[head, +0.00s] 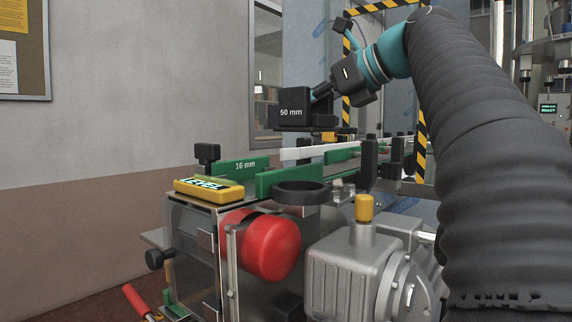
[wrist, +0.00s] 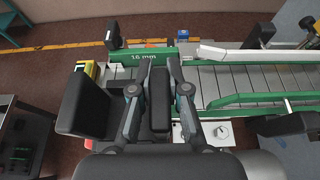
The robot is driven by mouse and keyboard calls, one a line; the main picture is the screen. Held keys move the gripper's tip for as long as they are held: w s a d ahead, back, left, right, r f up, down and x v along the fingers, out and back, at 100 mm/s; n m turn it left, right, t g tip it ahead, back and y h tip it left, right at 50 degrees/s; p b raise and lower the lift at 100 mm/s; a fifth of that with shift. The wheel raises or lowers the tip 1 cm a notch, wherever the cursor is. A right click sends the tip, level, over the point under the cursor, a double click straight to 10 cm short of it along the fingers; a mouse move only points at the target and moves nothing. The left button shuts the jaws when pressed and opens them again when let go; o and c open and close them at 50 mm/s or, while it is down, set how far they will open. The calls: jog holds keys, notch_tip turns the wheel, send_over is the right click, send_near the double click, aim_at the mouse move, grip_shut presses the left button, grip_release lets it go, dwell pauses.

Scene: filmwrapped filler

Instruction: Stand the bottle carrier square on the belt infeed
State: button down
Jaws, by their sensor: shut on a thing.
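My gripper (head: 318,95) is at the end of the arm, above the conveyor in the head view. A dark block marked "50 mm" (head: 291,112) is at its fingertips, raised over the rails. In the wrist view the two fingers (wrist: 159,98) close on a dark upright piece (wrist: 159,115). A larger dark block (wrist: 84,105) shows left of the fingers; I cannot tell whether it is the same object.
A green rail marked "16 mm" (head: 238,166) and a second green rail (head: 300,176) flank the belt, with a white rail (head: 305,152) behind. A yellow level (head: 209,189), black ring (head: 301,192), red cap (head: 266,244) and grey motor (head: 345,270) are nearby.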

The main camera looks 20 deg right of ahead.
send_over(262, 158)
jog(key=s+d, duration=0.2)
jog(key=s, duration=0.1)
notch_tip(262, 158, down, 6)
jog(key=shift+w+r+b, duration=0.1)
jog(key=shift+r+b, duration=0.05)
jog(key=shift+b, duration=0.2)
jog(key=shift+f+b, duration=0.85)
jog(key=shift+f, duration=1.15)
jog(key=shift+f, duration=0.1)
jog(key=c, duration=1.2)
grip_release()
jog(key=shift+o, duration=0.2)
jog(key=shift+d+r, duration=0.1)
jog(key=shift+r, duration=0.1)
jog(key=p+v, duration=0.1)
jog(key=v, duration=1)
jog(key=shift+s+d, duration=0.2)
jog(key=shift+s, duration=0.2)
